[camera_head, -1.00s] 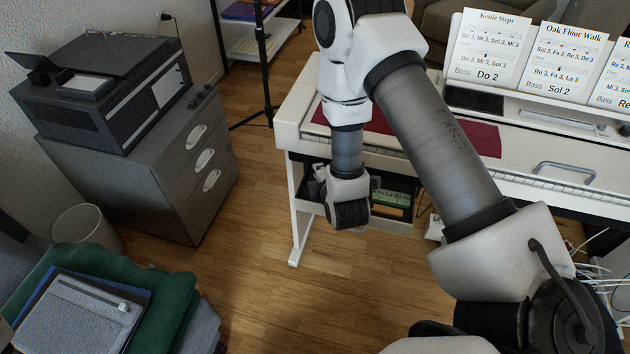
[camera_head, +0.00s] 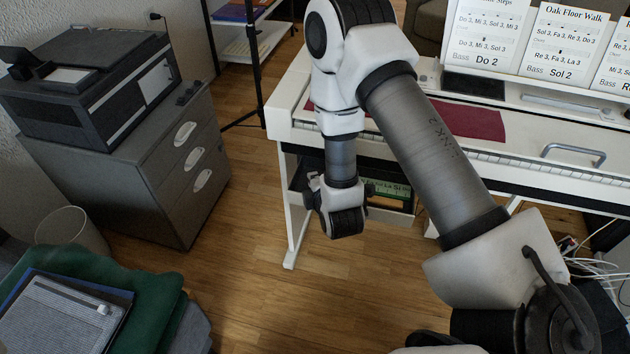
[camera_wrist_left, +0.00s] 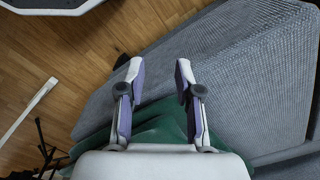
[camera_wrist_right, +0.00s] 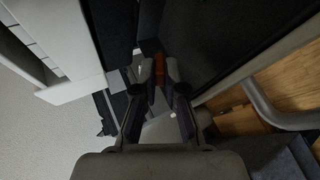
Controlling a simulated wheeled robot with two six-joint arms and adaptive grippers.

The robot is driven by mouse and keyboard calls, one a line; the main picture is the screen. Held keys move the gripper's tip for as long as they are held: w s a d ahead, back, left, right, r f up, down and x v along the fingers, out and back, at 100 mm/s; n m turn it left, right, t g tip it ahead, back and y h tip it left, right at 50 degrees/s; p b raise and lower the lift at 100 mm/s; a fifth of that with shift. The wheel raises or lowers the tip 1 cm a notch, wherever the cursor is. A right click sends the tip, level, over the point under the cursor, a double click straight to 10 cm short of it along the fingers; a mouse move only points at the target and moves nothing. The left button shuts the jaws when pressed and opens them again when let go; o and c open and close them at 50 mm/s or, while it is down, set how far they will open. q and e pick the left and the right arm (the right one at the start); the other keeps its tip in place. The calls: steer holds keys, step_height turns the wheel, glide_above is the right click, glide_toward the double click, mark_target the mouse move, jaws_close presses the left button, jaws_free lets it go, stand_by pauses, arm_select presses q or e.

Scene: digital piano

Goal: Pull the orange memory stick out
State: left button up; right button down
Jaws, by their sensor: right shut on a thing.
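The orange memory stick (camera_wrist_right: 159,70) shows between the fingertips of my right gripper (camera_wrist_right: 157,74) in the right wrist view. The gripper is shut on it. The dark surfaces around the stick make it unclear whether its far end is still in a socket. In the head view my right wrist is beside the left end of the piano (camera_head: 400,155), under the keyboard, and hides the stick. My left gripper (camera_wrist_left: 158,70) is open and empty in the left wrist view, above a grey cushioned seat (camera_wrist_left: 240,70) and green cloth (camera_wrist_left: 160,125).
An open compartment with a green-labelled box (camera_head: 388,189) hangs under the piano. A grey cabinet (camera_head: 150,170) with a printer (camera_head: 85,90) stands left. The wooden floor (camera_head: 225,270) between is clear.

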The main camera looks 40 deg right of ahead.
steer(key=c, duration=1.2)
jaws_free()
steer(key=shift+s, duration=0.15)
steer(key=shift+p+v, duration=0.5)
steer(key=shift+v, duration=0.35)
steer(key=shift+p+v, duration=0.5)
steer(key=shift+v, duration=1.1)
